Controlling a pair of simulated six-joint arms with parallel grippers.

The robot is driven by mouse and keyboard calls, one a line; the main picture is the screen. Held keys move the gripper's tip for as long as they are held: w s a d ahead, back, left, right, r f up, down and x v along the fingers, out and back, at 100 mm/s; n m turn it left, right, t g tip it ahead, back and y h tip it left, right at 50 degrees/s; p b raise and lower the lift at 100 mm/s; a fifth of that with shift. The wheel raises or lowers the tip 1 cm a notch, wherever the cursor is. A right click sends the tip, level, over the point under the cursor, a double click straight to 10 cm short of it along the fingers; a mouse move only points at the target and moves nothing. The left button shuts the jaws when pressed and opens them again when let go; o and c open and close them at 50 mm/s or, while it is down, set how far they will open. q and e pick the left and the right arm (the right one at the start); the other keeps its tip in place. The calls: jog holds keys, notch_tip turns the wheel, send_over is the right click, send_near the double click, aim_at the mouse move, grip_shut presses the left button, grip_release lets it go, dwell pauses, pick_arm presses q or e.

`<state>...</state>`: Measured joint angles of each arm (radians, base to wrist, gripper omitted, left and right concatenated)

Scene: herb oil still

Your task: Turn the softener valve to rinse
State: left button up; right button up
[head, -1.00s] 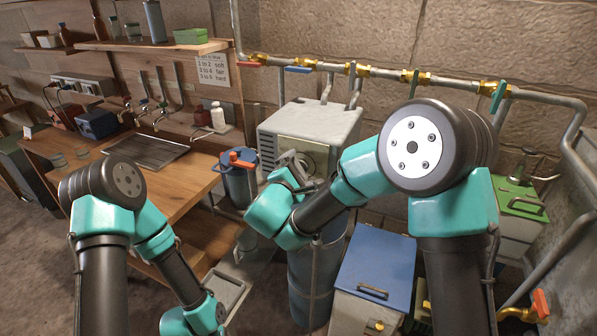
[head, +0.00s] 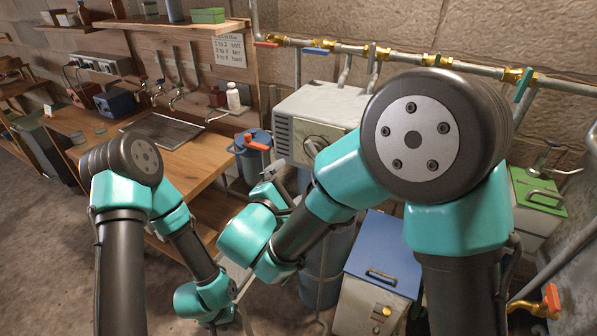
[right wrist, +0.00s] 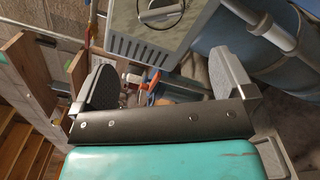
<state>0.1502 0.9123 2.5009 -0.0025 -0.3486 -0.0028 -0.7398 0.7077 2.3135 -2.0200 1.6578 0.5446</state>
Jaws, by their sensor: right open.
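The softener valve is a round knob with a raised grip bar (head: 318,146) on the front of a pale grey box (head: 325,105), partly behind my right arm in the head view. In the right wrist view the knob (right wrist: 160,10) is at the top edge, cut off, with its bar lying nearly level. My right gripper (head: 275,188) is below and left of the knob, apart from it. In the right wrist view its two fingers (right wrist: 165,85) are wide apart with nothing held. My left gripper is low by the left arm's wrist (head: 205,295); its fingers cannot be made out.
A blue canister with an orange lever (head: 254,143) stands left of the box. A blue-lidded bin (head: 384,255) stands below right. A pipe with brass valves (head: 390,55) runs along the wall. A wooden bench with a sink (head: 165,131) is at left.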

jog(key=v, duration=0.3)
jog(key=shift+s+a, duration=0.15)
jog(key=shift+s, duration=0.15)
